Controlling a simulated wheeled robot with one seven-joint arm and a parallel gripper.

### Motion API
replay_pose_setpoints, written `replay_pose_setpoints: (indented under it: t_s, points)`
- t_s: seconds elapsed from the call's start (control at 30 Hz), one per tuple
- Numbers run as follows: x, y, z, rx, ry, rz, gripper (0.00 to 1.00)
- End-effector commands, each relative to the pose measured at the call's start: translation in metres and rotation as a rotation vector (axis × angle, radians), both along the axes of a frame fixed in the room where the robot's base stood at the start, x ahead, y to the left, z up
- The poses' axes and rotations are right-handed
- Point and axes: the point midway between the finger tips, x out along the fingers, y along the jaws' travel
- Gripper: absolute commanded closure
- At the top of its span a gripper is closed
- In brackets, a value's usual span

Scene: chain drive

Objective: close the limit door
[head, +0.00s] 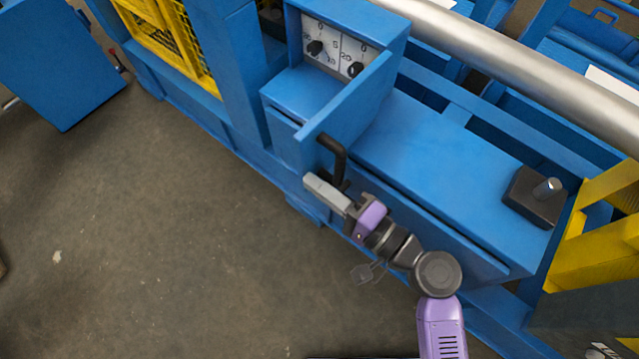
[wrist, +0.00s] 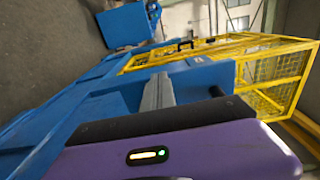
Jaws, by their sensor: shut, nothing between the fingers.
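The limit door (head: 347,105) is a blue panel with a black bar handle (head: 335,160) near its outer end. It stands open, sticking out from the right side of a blue box with two dials (head: 335,48) in the head view. My gripper (head: 314,184) is shut and empty, with its grey fingers just below the handle in the picture. I cannot tell whether they touch the handle or the door.
A long blue bench top (head: 440,160) carries a dark block with a metal knob (head: 537,195). A silver pipe (head: 520,65) runs behind. Yellow mesh guarding (head: 170,40) stands at upper left. The concrete floor (head: 150,220) in front is clear.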

Motion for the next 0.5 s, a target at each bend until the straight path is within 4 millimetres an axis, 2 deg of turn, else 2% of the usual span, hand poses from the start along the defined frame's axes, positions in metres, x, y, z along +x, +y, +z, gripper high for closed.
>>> replay_pose_setpoints:
  t_s: [0.27,0.5]
  points:
    - [0.013,0.023,0.000,0.000,0.003,-0.092,1.00]
    - [0.039,0.056,0.002,-0.001,0.001,-0.237,1.00]
